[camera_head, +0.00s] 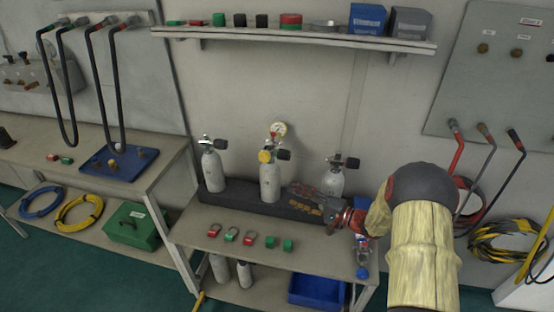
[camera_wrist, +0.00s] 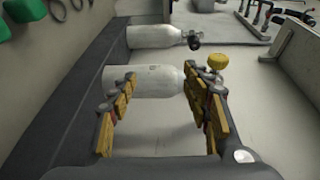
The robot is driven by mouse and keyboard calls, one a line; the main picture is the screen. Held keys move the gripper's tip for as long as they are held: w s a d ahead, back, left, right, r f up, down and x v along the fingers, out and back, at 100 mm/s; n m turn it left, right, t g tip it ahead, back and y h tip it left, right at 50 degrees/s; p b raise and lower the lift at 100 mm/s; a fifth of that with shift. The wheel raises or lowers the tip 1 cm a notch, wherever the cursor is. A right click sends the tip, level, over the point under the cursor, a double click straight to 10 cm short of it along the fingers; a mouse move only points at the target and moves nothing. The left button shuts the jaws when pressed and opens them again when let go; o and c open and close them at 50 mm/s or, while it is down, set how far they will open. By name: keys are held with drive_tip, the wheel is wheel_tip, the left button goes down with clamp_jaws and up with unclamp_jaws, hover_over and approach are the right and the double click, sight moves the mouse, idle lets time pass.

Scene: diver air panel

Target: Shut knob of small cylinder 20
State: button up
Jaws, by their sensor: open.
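Three small pale cylinders stand upright in a dark rack: the left one (camera_head: 213,170), the middle one (camera_head: 270,183) and the right one (camera_head: 333,183). I cannot read which is number 20. The left and right ones have black side knobs (camera_head: 220,143) (camera_head: 352,163). The middle one has a yellow knob (camera_head: 265,156), a black knob (camera_head: 284,155) and a gauge (camera_head: 278,129). My gripper (camera_head: 298,197) is open and empty, pointing left in front of the right cylinder. In the wrist view its fingers (camera_wrist: 160,84) are spread, with the middle cylinder (camera_wrist: 145,80) just ahead.
The dark rack (camera_head: 242,199) stands on a bench with several red and green shackles or blocks (camera_head: 248,239) in front. A shelf (camera_head: 300,37) with small items hangs above. A blue bin (camera_head: 315,290) is below. Black hoses (camera_head: 64,90) hang at left.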

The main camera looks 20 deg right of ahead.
sight(288, 156)
drive_tip(key=w+d+r+n+t+h, duration=0.25)
drive_tip(key=w+d+r+t, duration=0.2)
drive_tip(key=r, duration=0.25)
drive_tip(key=shift+n+y, duration=0.45)
drive_tip(key=shift+n, duration=0.2)
drive_tip(key=x, duration=0.2)
drive_tip(key=b+x, duration=0.1)
drive_tip(key=x, duration=0.2)
drive_tip(key=b+x, duration=0.1)
drive_tip(key=x, duration=0.2)
drive_tip(key=shift+d+r, duration=0.1)
drive_tip(key=shift+r, duration=0.2)
drive_tip(key=shift+c, duration=0.3)
drive_tip(key=shift+s, duration=0.1)
drive_tip(key=c, duration=1.1)
